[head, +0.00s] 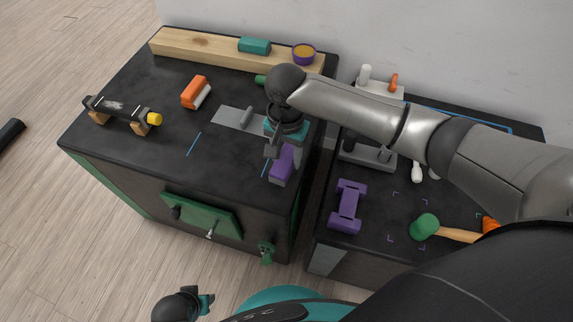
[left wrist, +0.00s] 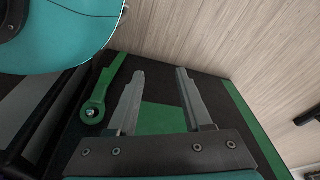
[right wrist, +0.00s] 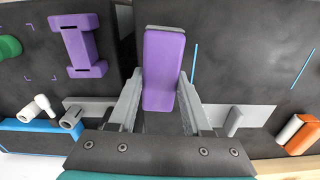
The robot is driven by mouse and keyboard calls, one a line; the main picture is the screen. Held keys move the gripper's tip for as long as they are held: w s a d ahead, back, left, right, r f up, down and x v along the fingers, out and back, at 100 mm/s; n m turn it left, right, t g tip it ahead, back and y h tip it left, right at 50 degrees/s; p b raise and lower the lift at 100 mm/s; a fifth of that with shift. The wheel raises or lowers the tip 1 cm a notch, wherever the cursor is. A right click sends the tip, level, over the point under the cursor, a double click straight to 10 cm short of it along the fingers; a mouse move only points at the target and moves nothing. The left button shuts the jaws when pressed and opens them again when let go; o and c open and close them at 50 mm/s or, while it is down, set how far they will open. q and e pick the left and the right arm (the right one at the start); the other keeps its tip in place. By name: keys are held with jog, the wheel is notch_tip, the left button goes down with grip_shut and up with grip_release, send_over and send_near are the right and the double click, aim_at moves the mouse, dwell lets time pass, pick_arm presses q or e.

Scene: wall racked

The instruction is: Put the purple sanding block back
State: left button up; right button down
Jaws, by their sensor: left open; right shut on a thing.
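The purple sanding block (head: 282,163), purple with a grey underside, is at the right edge of the left cabinet's black top (head: 165,115). My right gripper (head: 279,150) is shut on it. In the right wrist view the block (right wrist: 163,65) sits between the two fingers, its grey edge showing at the far end. I cannot tell whether it touches the top. Short blue lines (head: 194,143) mark the surface to its left. My left gripper (left wrist: 160,72) is open and empty, low in front of the cabinet; its hand shows at the head view's bottom edge.
A grey plate with a handle (head: 238,119) and an orange-and-white piece (head: 196,92) lie left. A gap separates the cabinets. The left top's front middle is clear.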

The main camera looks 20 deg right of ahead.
aim_at(286, 166)
jog(key=shift+f+b, duration=0.9)
jog(key=shift+f, duration=0.75)
jog(key=shift+p, duration=0.55)
jog(key=shift+f, duration=0.25)
pick_arm(q)
jog(key=shift+w+d+r, duration=0.2)
jog(key=shift+w+r, duration=0.05)
jog(key=shift+r, duration=0.2)
pick_arm(e)
jog(key=shift+f, duration=0.2)
pick_arm(q)
jog(key=shift+s+f, duration=0.1)
pick_arm(e)
jog(key=shift+c, duration=1.7)
grip_release()
pick_arm(q)
jog(key=shift+f, duration=0.1)
